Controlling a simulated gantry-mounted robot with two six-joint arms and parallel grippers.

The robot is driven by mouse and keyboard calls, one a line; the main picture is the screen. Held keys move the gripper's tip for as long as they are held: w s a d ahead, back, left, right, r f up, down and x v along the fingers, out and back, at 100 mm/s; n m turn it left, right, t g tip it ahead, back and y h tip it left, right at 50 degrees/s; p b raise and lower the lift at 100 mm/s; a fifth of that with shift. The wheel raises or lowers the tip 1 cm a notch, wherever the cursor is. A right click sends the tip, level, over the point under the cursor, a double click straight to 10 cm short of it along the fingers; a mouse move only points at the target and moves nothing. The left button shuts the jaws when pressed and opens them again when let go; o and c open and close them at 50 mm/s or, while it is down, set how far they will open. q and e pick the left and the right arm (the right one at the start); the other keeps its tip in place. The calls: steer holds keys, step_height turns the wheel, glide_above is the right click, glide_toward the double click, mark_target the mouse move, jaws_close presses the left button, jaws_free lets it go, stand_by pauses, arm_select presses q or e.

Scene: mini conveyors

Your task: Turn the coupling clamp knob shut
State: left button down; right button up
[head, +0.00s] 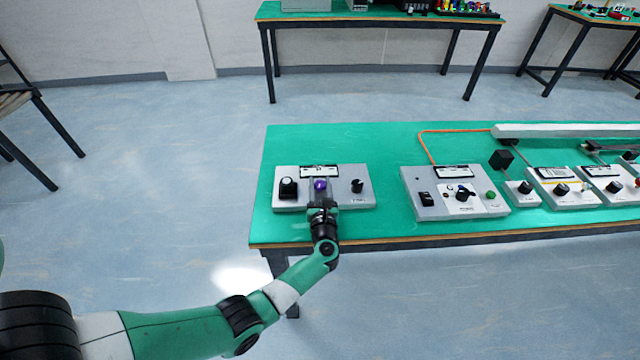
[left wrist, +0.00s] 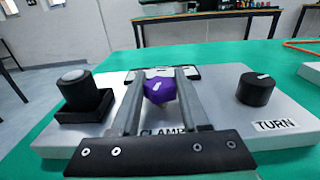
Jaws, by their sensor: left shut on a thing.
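The clamp knob is a purple, faceted knob (head: 320,184) on the grey panel (head: 350,204) at the left end of the green table. In the left wrist view the purple knob (left wrist: 160,90) has a light mark on top, and the panel's CLAMP label is partly hidden by my gripper. My left gripper (head: 320,190) is shut on the purple knob, one finger on each side; its fingers (left wrist: 158,88) show in the left wrist view. My right gripper is not in view.
A black TURN knob (left wrist: 256,89) is right of the purple knob, and a black block with a round grey top (left wrist: 85,93) is left. A second control panel (head: 455,194) stands further right, with bare green table between. More small boxes line the right side.

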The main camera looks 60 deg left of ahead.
arm_select(q)
steer(key=shift+s+m+t+h+p, duration=0.1)
steer(key=shift+m+t+h+p, duration=0.7)
steer(key=shift+m+t, duration=0.5)
steer(key=shift+m+t+h, duration=0.4)
steer(key=shift+t+h, duration=0.2)
steer(key=shift+t, duration=0.4)
steer(key=shift+m+t+h, duration=1)
steer(key=shift+t+h, duration=0.1)
steer(key=shift+c, duration=2)
jaws_free()
